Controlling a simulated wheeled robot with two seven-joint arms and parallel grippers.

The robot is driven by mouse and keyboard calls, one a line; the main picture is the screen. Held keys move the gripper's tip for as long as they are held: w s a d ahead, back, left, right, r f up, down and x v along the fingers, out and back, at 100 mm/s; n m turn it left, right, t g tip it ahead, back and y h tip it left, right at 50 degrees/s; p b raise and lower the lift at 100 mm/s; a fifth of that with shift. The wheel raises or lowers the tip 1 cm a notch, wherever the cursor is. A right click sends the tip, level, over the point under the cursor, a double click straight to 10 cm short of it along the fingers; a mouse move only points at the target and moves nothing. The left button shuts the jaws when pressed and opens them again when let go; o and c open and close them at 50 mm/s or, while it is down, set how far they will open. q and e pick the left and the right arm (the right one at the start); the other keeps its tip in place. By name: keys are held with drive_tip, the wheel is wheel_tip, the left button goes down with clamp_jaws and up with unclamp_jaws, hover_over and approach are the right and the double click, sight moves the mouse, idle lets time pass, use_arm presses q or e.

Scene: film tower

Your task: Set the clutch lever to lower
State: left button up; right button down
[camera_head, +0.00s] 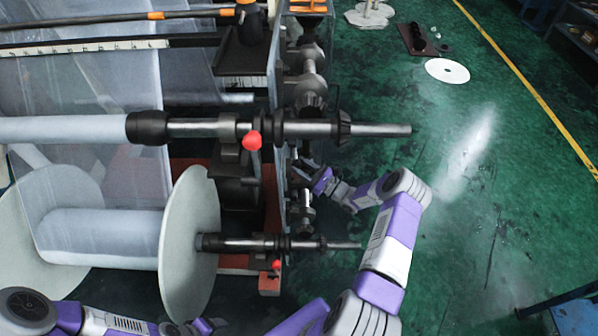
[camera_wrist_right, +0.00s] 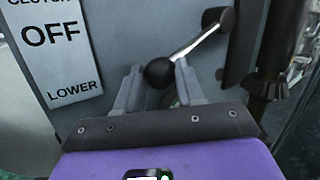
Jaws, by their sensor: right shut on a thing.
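The clutch lever (camera_wrist_right: 197,41) shows in the right wrist view as a bright metal rod with a black ball knob (camera_wrist_right: 159,73). The rod slants from a black pivot at upper right down-left to the knob. My right gripper (camera_wrist_right: 157,80) is shut on the knob, a grey finger on each side. A white sign (camera_wrist_right: 58,40) left of the lever reads "OFF" and, below it, "LOWER"; its top is cut off. In the head view my right gripper (camera_head: 309,172) is at the machine's right side, and the lever cannot be made out. My left gripper (camera_head: 205,326) is at the bottom edge, partly cut off.
Two shafts, the upper (camera_head: 375,130) and the lower (camera_head: 335,245), stick out rightward from the machine near my right arm. A large roll flange (camera_head: 190,250) stands at left. A dark gear shaft (camera_wrist_right: 268,85) is right of the lever. Green floor (camera_head: 480,210) at right is mostly clear.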

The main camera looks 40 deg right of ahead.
use_arm(q)
drive_tip(key=shift+f+b, duration=1.65)
drive_tip(key=shift+f, duration=0.45)
use_arm(e)
drive_tip(key=shift+w+d+f+n+y, duration=0.15)
drive_tip(key=shift+w+f+n+y, duration=0.1)
drive_tip(key=shift+f+n, duration=0.3)
drive_tip(key=shift+w+d+f+n+y, duration=0.15)
drive_tip(key=shift+f+n+y, duration=0.1)
drive_tip(key=shift+f+n, duration=0.25)
drive_tip(key=c, duration=0.7)
unclamp_jaws()
use_arm(q)
drive_tip(key=shift+r+p, duration=0.65)
use_arm(e)
drive_tip(key=v, duration=0.7)
drive_tip(key=shift+s+f, duration=0.25)
